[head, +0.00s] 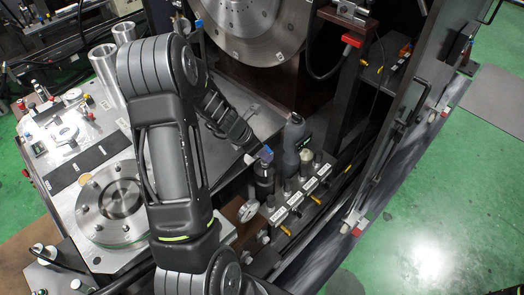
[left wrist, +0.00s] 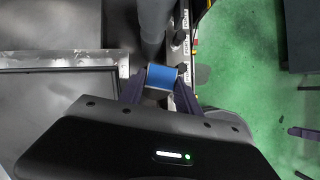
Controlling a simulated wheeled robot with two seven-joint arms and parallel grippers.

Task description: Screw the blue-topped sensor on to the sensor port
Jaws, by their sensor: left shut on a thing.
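My left gripper (head: 259,154) reaches in from the left over the row of labelled ports (head: 300,194) on the manifold. It is shut on the blue-topped sensor (head: 267,153). In the left wrist view the blue top (left wrist: 161,77) shows between the two fingertips (left wrist: 157,88). A dark cylindrical part (head: 264,178) stands directly below the blue top, over the leftmost port. I cannot tell whether the sensor is seated on the port, as its lower end is hidden.
A tall dark grey cylinder (head: 293,140) stands close to the right of the gripper. A metal plate table (head: 95,185) with a flange (head: 112,203) lies left.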

